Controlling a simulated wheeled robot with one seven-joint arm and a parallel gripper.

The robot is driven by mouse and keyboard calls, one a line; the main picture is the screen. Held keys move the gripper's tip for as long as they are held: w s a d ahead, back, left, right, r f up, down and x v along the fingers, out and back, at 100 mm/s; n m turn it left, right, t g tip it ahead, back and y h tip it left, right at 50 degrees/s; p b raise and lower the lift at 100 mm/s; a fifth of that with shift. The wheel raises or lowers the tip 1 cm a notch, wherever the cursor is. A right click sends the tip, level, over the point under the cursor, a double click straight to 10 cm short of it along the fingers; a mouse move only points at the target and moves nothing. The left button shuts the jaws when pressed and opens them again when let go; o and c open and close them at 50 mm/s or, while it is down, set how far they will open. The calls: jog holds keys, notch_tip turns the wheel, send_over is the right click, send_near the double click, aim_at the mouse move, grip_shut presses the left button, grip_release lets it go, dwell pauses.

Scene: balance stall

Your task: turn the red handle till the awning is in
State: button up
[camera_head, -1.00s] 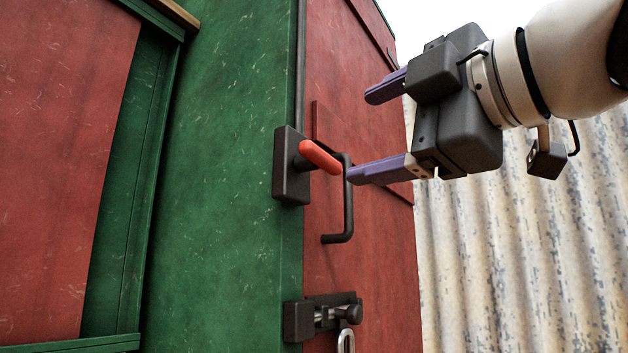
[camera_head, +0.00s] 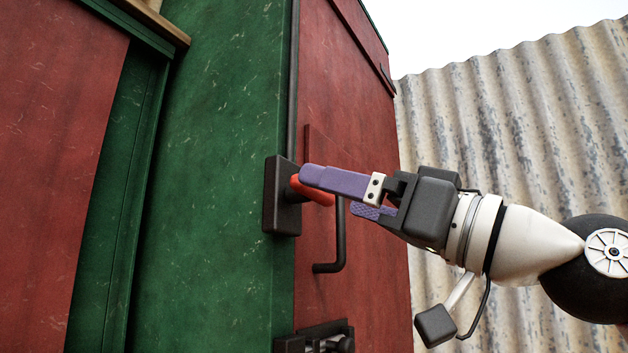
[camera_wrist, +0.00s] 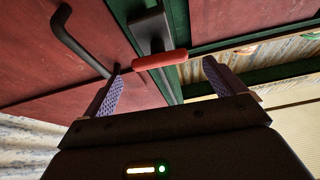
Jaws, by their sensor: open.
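The red handle (camera_head: 312,191) sticks out from a dark square mount (camera_head: 279,196) on the green post of the stall. My gripper (camera_head: 335,195) is at the handle, with its purple fingers reaching in from the right. One finger covers part of the handle in the head view. In the wrist view the red handle (camera_wrist: 160,59) lies crosswise just beyond and between the two spread fingertips (camera_wrist: 163,75). The gripper is open and I see no grip on the handle. The awning cannot be made out for certain.
A black door pull (camera_head: 340,240) sits on the red door, close below my fingers; it also shows in the wrist view (camera_wrist: 72,38). A dark latch (camera_head: 318,340) is lower down. A corrugated metal wall (camera_head: 520,120) stands behind at right.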

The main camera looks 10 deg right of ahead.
aim_at(305, 193)
jog(key=p+x, duration=0.1)
jog(key=x, duration=0.4)
jog(key=shift+w, duration=0.1)
jog(key=c, duration=1)
jog(key=shift+n, duration=0.3)
